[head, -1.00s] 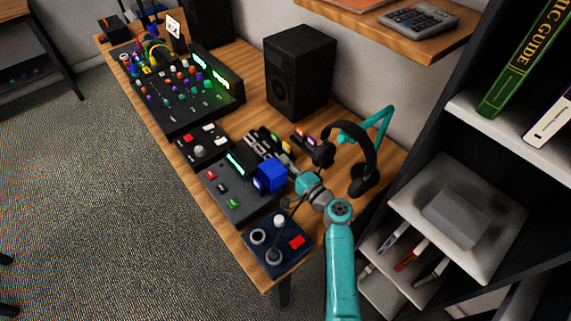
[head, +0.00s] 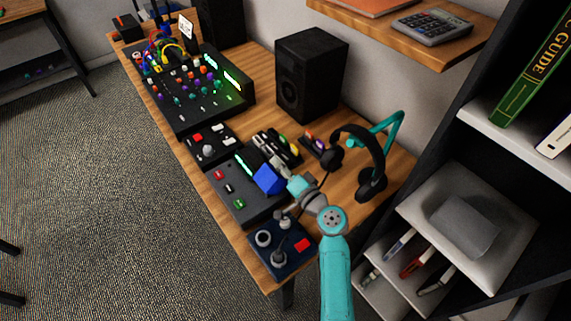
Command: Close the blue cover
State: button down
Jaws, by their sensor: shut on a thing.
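The blue cover (head: 268,179) is on the dark control box (head: 236,197) with red and green buttons, near the front of the desk. It looks tilted, and I cannot tell how far it is from fully closed. My gripper (head: 275,166) is right at the cover's far right side and appears shut on it. The fingertips are small and partly merge with the cover, so the exact contact is hard to see. The button beneath the cover is hidden.
A joystick box (head: 282,246) with a red button stands just in front, under my arm. Headphones (head: 362,160) on a teal stand are to the right. A black speaker (head: 312,72) stands behind. A mixer (head: 195,90) is farther left.

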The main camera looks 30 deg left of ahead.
aim_at(261, 183)
jog(key=shift+s+a+r+n, duration=0.2)
jog(key=shift+s+n, duration=0.2)
jog(key=shift+s, duration=0.2)
jog(key=shift+s+a+r+n, duration=0.1)
jog(key=shift+s+a+n, duration=0.1)
jog(key=shift+s+n, duration=0.3)
jog(key=shift+s+a+f, duration=0.1)
jog(key=shift+s+a, duration=0.1)
jog(key=shift+s, duration=0.45)
jog(key=shift+s+a, duration=0.2)
jog(key=shift+s, duration=0.4)
jog(key=shift+s+a+f, duration=0.15)
jog(key=shift+s, duration=0.25)
jog(key=shift+s+a+f, duration=0.1)
jog(key=shift+s+f, duration=0.05)
jog(key=shift+s, duration=0.2)
jog(key=c, duration=1.2)
grip_release()
jog(key=shift+s, duration=0.1)
jog(key=shift+o, duration=0.8)
jog(key=shift+f, duration=0.1)
